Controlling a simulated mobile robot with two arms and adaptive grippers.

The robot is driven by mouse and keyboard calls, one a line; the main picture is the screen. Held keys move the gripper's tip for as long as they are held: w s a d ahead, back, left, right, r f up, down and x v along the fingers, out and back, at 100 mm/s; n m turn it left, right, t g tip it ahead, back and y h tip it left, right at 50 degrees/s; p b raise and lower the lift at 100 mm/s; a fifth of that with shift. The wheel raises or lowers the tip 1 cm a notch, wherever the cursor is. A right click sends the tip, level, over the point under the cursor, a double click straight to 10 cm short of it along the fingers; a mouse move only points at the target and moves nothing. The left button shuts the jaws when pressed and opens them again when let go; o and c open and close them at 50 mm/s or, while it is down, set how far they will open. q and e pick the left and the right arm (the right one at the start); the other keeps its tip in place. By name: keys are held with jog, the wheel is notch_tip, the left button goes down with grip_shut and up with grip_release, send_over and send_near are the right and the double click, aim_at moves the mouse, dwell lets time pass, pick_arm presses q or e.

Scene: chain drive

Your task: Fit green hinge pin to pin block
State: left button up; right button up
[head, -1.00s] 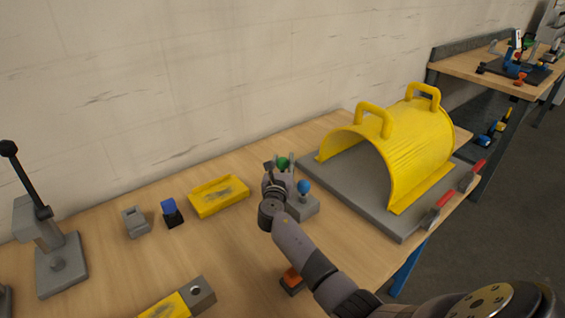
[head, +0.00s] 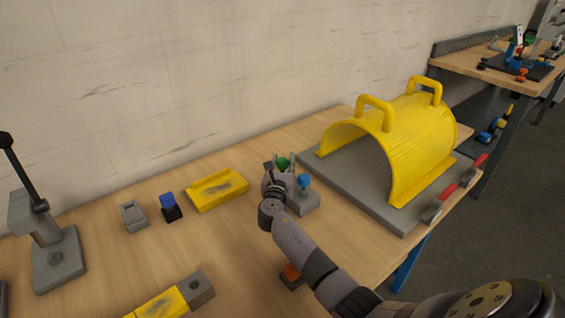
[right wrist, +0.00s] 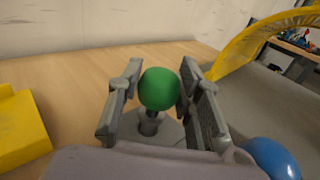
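The green hinge pin shows as a green ball knob (head: 282,162) at the middle of the bench; it also shows in the right wrist view (right wrist: 160,89), with a short dark stem below it. The stem stands over a grey collar (right wrist: 148,128), and I cannot tell how deep it sits. The grey pin block (head: 306,206) carries a blue ball knob (head: 304,180), seen also at the wrist view's lower right (right wrist: 274,157). My right gripper (right wrist: 160,75) has one finger on each side of the green knob; the fingers look apart, without clear contact. My left gripper is out of view.
A yellow guard (head: 420,140) on a grey plate stands to the right. A yellow tray (head: 217,190), a blue-topped piece (head: 170,207) and a grey clip (head: 133,215) lie left. A lever press (head: 55,258) stands far left. An orange-topped piece (head: 291,275) sits near my right arm.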

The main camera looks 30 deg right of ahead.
jog(key=o, duration=0.5)
jog(key=shift+c, duration=0.2)
jog(key=v, duration=1.2)
